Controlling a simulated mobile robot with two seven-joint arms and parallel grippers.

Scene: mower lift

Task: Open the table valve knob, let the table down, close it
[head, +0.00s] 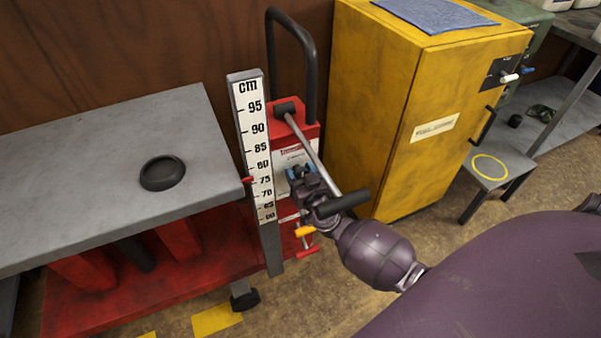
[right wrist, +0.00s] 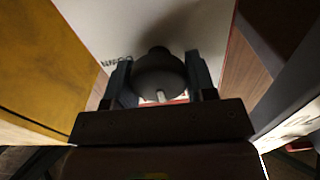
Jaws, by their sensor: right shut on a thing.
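The lift table (head: 90,140) has a grey top and a red base, on the left in the head view. Its red pump column (head: 311,135) stands at its right end, with a steel lever ending in a black grip. My right gripper (head: 300,173) is at the front of this column. In the right wrist view its two fingers are on either side of a dark round knob (right wrist: 160,72), shut on it. The knob is hidden in the head view. The cm scale (head: 254,130) has a red pointer (head: 248,180) near 75. My left gripper is not in view.
A dark ring-shaped dish (head: 162,173) lies on the table top. A yellow cabinet (head: 400,110) stands close behind and right of the column. A small grey stand (head: 510,160) with a yellow ring mark is farther right. The black push handle (head: 310,50) rises above the column.

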